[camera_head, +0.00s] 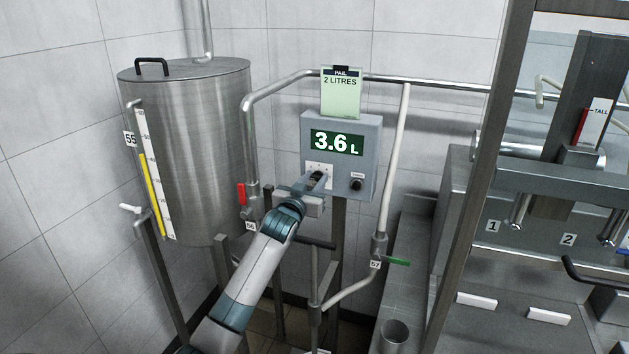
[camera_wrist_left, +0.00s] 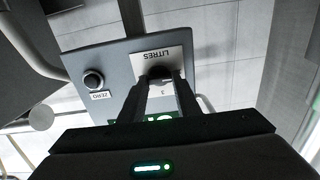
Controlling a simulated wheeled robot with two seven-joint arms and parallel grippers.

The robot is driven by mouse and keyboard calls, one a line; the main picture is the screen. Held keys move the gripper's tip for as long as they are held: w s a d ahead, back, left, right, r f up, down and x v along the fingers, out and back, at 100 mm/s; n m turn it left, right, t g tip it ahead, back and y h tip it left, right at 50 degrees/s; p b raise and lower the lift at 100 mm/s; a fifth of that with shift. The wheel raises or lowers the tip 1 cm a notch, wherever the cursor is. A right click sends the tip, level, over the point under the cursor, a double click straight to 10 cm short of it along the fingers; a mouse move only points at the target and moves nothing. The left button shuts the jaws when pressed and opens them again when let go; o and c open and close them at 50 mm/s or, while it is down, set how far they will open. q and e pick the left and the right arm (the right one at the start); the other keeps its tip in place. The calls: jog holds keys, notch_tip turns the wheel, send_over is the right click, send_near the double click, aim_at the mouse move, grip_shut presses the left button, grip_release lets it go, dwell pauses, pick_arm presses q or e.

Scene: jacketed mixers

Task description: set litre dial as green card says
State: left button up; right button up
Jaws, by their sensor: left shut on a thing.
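The green card (camera_head: 341,97) above the control box reads "PAIL 2 LITRES". The grey control box (camera_head: 366,133) has a display (camera_head: 337,143) showing 3.6 L. The litre dial sits on a white plate (camera_head: 328,170) below the display; the plate also shows in the left wrist view (camera_wrist_left: 173,53), marked LITRES. My left gripper (camera_head: 319,182) is at the dial, with its fingers on either side of the dark knob (camera_wrist_left: 160,73) and shut on it. The fingers hide much of the knob, so its pointer cannot be read. My right gripper is not in view.
A black ZERO button (camera_head: 357,184) is right of the dial and shows in the left wrist view (camera_wrist_left: 94,81). A steel tank (camera_head: 200,140) with a yellow level gauge stands left. Pipes with a red valve handle (camera_head: 241,194) and a green one (camera_head: 399,262) flank the box.

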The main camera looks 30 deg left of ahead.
pick_arm(q)
jog(key=shift+m, duration=0.3)
jog(key=m+p, duration=0.1)
jog(key=m, duration=0.3)
jog(key=shift+d+m+p, duration=0.15)
jog(key=shift+m+p, duration=0.45)
jog(key=shift+m, duration=1.4)
jog(key=o, duration=1)
jog(key=shift+o, duration=0.2)
